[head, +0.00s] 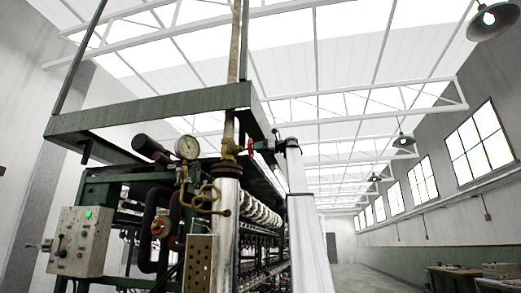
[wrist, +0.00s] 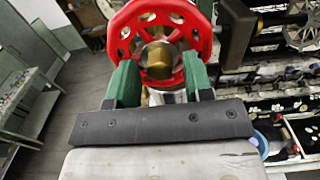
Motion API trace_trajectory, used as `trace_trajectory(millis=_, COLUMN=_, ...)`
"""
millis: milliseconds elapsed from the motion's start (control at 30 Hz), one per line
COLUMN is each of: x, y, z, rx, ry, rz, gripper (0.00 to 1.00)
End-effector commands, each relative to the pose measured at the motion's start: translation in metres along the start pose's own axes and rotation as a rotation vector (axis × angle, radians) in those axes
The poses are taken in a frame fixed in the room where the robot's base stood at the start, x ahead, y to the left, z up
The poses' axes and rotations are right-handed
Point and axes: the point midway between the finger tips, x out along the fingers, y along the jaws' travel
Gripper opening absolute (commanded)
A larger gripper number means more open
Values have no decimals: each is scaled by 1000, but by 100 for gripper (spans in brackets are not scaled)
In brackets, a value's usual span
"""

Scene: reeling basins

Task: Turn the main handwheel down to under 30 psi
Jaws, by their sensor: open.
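The red handwheel (wrist: 122,38) fills the top middle of the wrist view, face-on, with a brass hub (wrist: 158,62) at its centre. In the head view the handwheel (head: 250,147) shows edge-on beside the brass valve on the vertical pipe. My gripper (wrist: 159,65) is open, its two green fingers at the lower left and lower right of the hub, overlapping the wheel in the picture. I cannot tell whether they touch it. In the head view my gripper (head: 261,145) is just right of the wheel. The round pressure gauge (head: 188,147) stands left of the valve; its reading is too small to tell.
A control box (head: 80,242) with a lit green lamp is at lower left. A green beam (head: 150,107) crosses above the valve. The silver pipe (head: 226,220) runs down below it. Machine parts crowd the wrist view's right side; floor (wrist: 60,90) shows at left. Work tables (head: 455,278) stand at right.

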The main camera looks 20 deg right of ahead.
Motion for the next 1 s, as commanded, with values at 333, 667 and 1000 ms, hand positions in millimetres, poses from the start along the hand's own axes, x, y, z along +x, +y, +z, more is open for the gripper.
trace_trajectory(millis=333, x=0, y=0, z=0, rx=4, ry=0, rz=0, gripper=4)
trace_trajectory(millis=667, x=0, y=0, z=0, rx=305, ry=0, rz=0, gripper=4)
trace_trajectory(millis=1000, x=0, y=0, z=0, rx=446, ry=1, rz=0, gripper=4)
